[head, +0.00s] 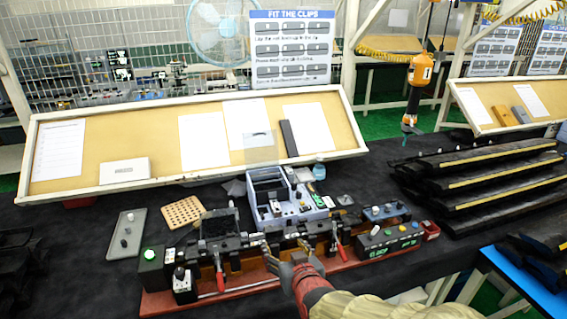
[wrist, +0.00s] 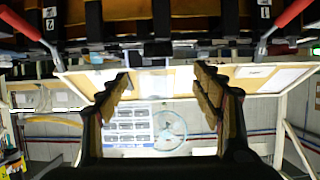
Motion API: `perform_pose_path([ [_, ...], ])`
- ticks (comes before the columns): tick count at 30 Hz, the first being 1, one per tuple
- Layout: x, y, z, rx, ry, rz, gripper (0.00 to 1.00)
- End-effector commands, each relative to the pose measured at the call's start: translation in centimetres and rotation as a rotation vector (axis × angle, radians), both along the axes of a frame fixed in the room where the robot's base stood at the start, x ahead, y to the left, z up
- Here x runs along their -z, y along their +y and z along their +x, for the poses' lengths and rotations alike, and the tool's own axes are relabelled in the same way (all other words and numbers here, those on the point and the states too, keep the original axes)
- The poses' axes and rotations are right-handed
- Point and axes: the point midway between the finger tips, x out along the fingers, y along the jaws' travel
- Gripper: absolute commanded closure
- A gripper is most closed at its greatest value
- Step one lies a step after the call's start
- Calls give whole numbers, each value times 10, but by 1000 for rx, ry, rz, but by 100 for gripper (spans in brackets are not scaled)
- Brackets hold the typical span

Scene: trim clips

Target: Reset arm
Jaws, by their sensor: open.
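My gripper (head: 286,248) is over the front middle of the fixture, at the end of my arm coming in from the lower right. Its two fingers stand apart with nothing between them; the wrist view shows the same open fingers (wrist: 163,80). The fixture (head: 215,291) is a dark clamp assembly on a red-brown base, with red-handled clamps on both sides. In the wrist view the fixture (wrist: 150,30) fills the top. I cannot tell from the pictures how close the fingers are to its parts. No clip is visible in the fingers.
A grey-blue parts tray (head: 287,214) stands behind the fixture. A perforated tan plate (head: 183,212) and a grey plate (head: 126,234) lie left. Black trim pieces (head: 490,172) are stacked right. An orange tool (head: 420,75) hangs above the table. A tilted pinboard (head: 150,137) bounds the back.

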Motion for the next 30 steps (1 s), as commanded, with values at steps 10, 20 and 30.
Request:
perform_pose_path([
  [10,78,-12,-88,-55,447,-94,34],
  [20,36,-96,-206,28,777,-169,34],
  [30,-47,-171,-265,214,716,-128,34],
])
